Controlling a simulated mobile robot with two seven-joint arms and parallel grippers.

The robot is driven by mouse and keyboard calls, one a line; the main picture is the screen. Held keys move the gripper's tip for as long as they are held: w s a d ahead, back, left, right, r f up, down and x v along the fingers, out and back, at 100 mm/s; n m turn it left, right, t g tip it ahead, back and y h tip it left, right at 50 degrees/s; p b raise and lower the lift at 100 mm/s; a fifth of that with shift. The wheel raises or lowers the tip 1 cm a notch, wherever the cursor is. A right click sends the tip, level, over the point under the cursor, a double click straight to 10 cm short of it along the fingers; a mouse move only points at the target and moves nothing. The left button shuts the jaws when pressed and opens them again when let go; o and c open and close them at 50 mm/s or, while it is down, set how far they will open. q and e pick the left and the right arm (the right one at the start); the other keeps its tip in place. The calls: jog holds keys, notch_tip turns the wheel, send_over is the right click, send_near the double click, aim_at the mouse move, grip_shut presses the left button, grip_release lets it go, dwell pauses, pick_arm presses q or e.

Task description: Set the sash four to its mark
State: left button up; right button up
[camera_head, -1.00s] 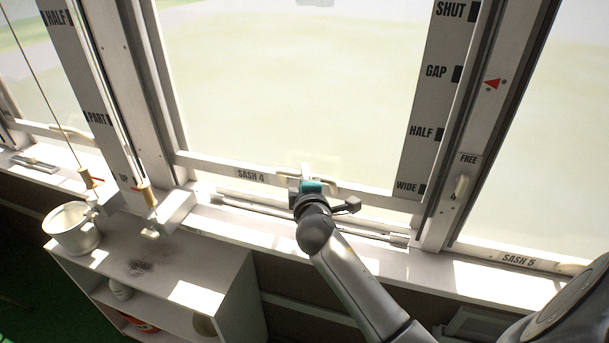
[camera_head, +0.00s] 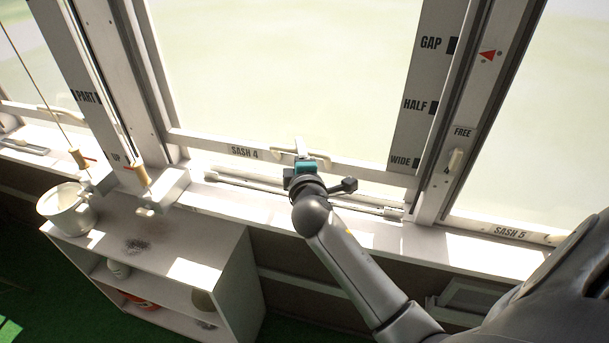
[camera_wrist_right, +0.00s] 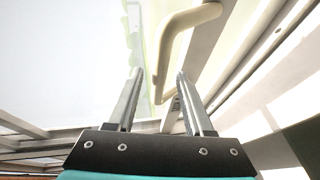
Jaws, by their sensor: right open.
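Sash four is the large window marked SASH 4, with a pale handle (camera_head: 318,157) on its bottom rail (camera_head: 212,146). The scale strip (camera_head: 418,75) at its right shows GAP, HALF and WIDE. A red pointer (camera_head: 488,55) on the post sits about level with the GAP mark. My right gripper (camera_head: 303,152) is at the handle, seen from behind. In the right wrist view its fingers (camera_wrist_right: 158,75) are open, and the handle (camera_wrist_right: 180,32) curves ahead with its lower part between the fingertips; contact cannot be told. My left gripper is out of view.
A lever (camera_head: 455,160) labelled FREE is on the right post. A rod (camera_head: 290,190) lies along the sill below sash four. A white shelf unit (camera_head: 175,243) with a pot (camera_head: 66,208) stands at left. Sash five (camera_head: 510,232) is at right.

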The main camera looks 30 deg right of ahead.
jog(key=v, duration=1.3)
jog(key=shift+s, duration=0.1)
jog(key=s+a+f+m+g+y+b, duration=0.1)
jog(key=s+a+f+g+y, duration=0.1)
jog(key=f, duration=0.9)
jog(key=s+a+f+g+y+b, duration=0.1)
jog(key=s+a+f+g+y, duration=0.1)
jog(key=f, duration=0.9)
jog(key=s+a+f+m+g+y+b, duration=0.1)
jog(key=s+a+f+g, duration=0.15)
jog(key=f, duration=0.85)
jog(key=s+f+m+g+y+b, duration=0.1)
jog(key=s+f+m+g, duration=0.2)
jog(key=s+f, duration=0.8)
jog(key=s+f+m+g+y+b, duration=0.1)
jog(key=s+f+m+g+b, duration=0.1)
jog(key=s+f, duration=1)
jog(key=s+m+g, duration=0.1)
jog(key=s+m, duration=0.1)
jog(key=s, duration=0.4)
jog(key=shift+g, duration=0.35)
jog(key=shift+w+a, duration=0.1)
